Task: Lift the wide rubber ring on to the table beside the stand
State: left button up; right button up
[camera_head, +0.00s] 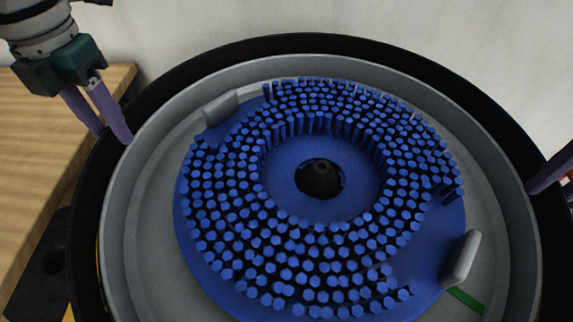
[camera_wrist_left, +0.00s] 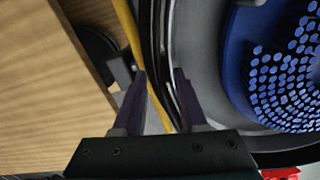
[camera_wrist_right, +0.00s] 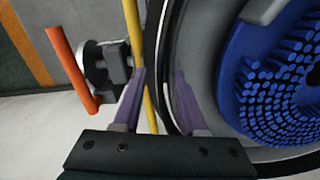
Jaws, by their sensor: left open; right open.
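The wide rubber ring (camera_head: 88,205) is black and lies around the outside of a round grey tub (camera_head: 120,215). My left gripper (camera_head: 114,138) is open at the ring's upper left; in the left wrist view its fingers (camera_wrist_left: 160,74) lie either side of the ring's dark band (camera_wrist_left: 153,45). My right gripper (camera_head: 545,182) is mostly cut off at the right edge. In the right wrist view its open fingers (camera_wrist_right: 160,72) also lie either side of the ring (camera_wrist_right: 167,40). I cannot tell whether any finger touches it. The wooden table (camera_head: 30,150) is at left.
A blue round brush (camera_head: 320,150) with a dark hub (camera_head: 320,178) fills the tub. Grey blocks (camera_head: 220,108) sit on the brush's edge. A yellow rail (camera_wrist_right: 133,35) and an orange handle (camera_wrist_right: 72,70) show outside the ring. The visible tabletop is bare.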

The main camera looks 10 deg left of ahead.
pick_arm(q)
jog(key=shift+f, duration=0.4)
pick_arm(e)
jog(key=shift+f, duration=0.4)
pick_arm(q)
jog(key=shift+c, duration=0.2)
pick_arm(e)
jog(key=shift+c, duration=0.2)
pick_arm(q)
grip_shut()
pick_arm(e)
grip_shut()
pick_arm(q)
jog(key=shift+r, duration=0.15)
pick_arm(e)
jog(key=shift+r, duration=0.1)
